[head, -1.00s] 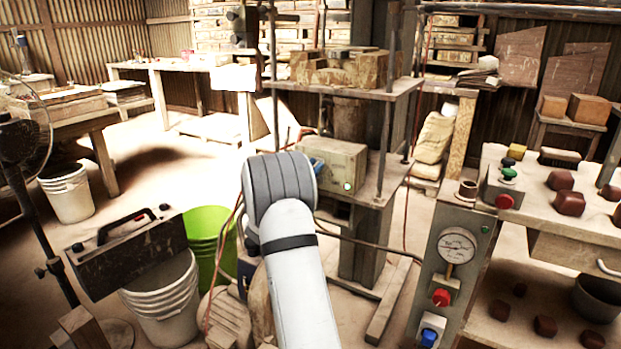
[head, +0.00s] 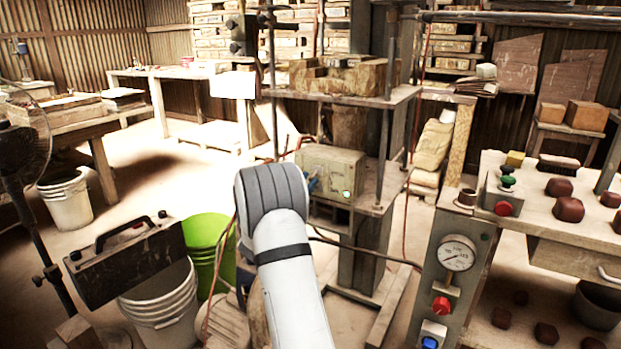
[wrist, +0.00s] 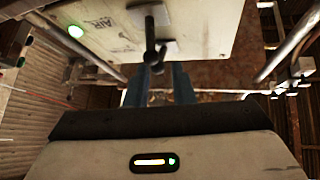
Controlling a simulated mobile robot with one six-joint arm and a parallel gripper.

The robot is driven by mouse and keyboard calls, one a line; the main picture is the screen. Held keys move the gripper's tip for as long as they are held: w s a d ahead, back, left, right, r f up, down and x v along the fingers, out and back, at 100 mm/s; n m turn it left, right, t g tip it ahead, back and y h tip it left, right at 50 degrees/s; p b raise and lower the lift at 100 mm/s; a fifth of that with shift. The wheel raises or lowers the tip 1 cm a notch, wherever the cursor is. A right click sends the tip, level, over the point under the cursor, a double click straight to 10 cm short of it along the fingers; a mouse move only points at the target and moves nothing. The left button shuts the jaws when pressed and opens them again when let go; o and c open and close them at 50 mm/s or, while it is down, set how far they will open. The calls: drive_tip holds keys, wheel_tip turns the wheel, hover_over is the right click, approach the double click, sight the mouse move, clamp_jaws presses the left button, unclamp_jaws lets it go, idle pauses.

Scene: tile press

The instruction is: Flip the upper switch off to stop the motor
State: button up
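The grey control box (head: 335,162) stands on the press frame in the head view, with a lit lamp (head: 346,194) at its lower right corner. Contact is unclear. In the head view my arm hides most of the gripper; a blue part shows beside the box.
A press table (head: 395,96) with a post lies above the box. A gauge panel (head: 450,270) with red and blue buttons stands at right. A green bucket (head: 208,240) and a white bucket (head: 165,305) stand at left. Cables hang around the box.

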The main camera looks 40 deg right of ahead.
drive_tip(key=v, duration=0.5)
drive_tip(key=shift+a+f, duration=0.1)
drive_tip(key=shift+a, duration=0.05)
